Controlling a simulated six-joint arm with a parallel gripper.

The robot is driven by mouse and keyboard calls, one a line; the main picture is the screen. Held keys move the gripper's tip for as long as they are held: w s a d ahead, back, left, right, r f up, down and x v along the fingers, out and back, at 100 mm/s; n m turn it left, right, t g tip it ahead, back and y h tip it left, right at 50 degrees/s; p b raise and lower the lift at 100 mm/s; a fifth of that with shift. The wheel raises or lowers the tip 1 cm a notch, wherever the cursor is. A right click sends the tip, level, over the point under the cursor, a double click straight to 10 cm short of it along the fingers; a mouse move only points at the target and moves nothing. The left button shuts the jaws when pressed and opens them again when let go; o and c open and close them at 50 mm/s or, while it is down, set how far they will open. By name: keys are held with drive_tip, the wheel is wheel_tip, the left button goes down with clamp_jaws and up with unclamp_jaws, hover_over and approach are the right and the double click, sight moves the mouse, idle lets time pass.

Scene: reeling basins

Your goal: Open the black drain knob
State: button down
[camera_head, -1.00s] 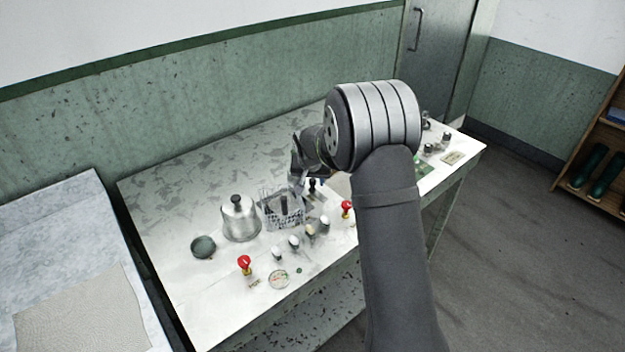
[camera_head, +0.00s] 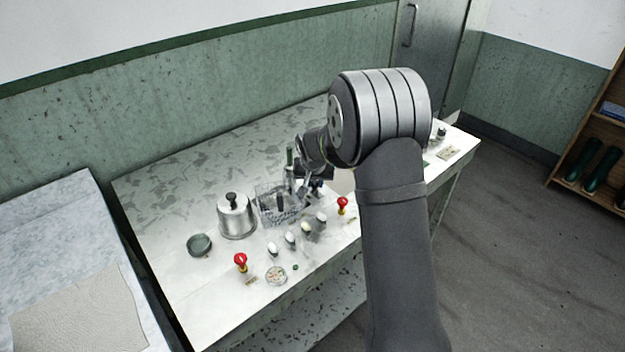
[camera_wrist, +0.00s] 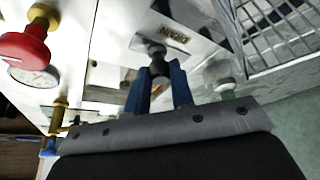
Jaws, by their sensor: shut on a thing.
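The black drain knob (camera_wrist: 158,68) is between the blue fingers of my gripper (camera_wrist: 160,75) in the wrist view. My gripper is shut on it, and a small label plate (camera_wrist: 173,36) lies just beyond. In the head view the dark knob (camera_head: 317,186) shows only partly beside my wrist, near the wire basket. The fingers are mostly hidden there, and the angle of the knob's lever cannot be told.
A wire basket (camera_head: 262,212) stands left of my gripper, with a metal pot (camera_head: 237,220) further left. The back left of the worktop is clear.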

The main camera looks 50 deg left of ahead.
drive_tip(key=c, duration=1.3)
unclamp_jaws()
drive_tip(key=v, duration=1.7)
drive_tip(key=shift+s+r, duration=0.1)
drive_tip(key=shift+r, duration=0.05)
drive_tip(key=x, duration=1.6)
drive_tip(key=shift+f, duration=0.3)
drive_tip(key=shift+w+a+f, duration=0.2)
drive_tip(key=shift+w+f, duration=0.05)
drive_tip(key=shift+f, duration=0.15)
drive_tip(key=shift+a, duration=0.1)
